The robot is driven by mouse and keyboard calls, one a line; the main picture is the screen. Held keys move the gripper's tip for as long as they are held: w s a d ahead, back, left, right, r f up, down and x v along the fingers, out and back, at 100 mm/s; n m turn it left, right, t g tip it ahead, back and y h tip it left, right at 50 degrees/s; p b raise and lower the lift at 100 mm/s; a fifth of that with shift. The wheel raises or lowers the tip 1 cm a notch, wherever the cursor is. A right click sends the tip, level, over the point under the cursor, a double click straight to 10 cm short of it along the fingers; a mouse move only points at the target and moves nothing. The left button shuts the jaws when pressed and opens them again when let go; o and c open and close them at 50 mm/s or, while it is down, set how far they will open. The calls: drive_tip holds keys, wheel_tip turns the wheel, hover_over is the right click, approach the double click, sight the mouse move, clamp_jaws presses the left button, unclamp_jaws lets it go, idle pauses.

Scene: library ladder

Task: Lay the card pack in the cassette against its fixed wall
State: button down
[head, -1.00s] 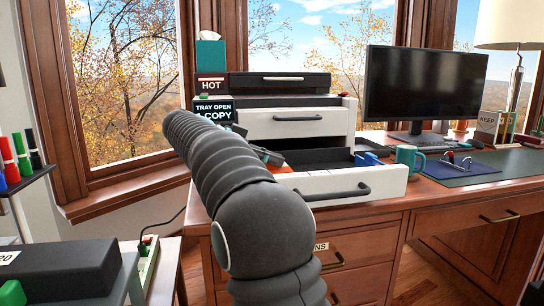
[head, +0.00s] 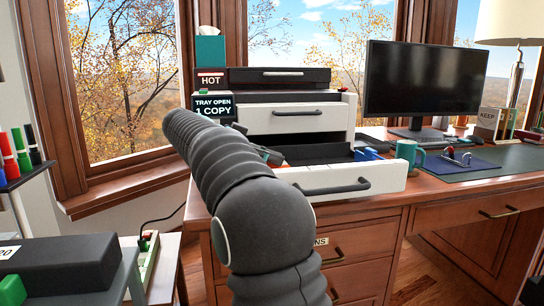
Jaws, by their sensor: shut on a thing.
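The cassette (head: 325,180) is the pulled-out tray of the printer on the desk, with a white front and dark handle. Blue guides (head: 367,154) stand at its right inside. My arm crosses the view and hides the left part of the cassette. Only a dark bit of my gripper (head: 264,154) shows past the arm, over the cassette's left rear. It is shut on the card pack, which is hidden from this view. The cassette's fixed wall cannot be made out.
The printer body (head: 298,120) rises behind the cassette; its display (head: 213,105) reads "TRAY OPEN 1 COPY". A teal mug (head: 409,153) stands close to the cassette's right. A monitor (head: 422,88) is farther right. A dark machine (head: 60,268) stands at lower left.

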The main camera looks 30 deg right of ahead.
drive_tip(key=shift+f, duration=0.1)
drive_tip(key=c, duration=1.1)
unclamp_jaws()
drive_tip(key=shift+o, duration=0.2)
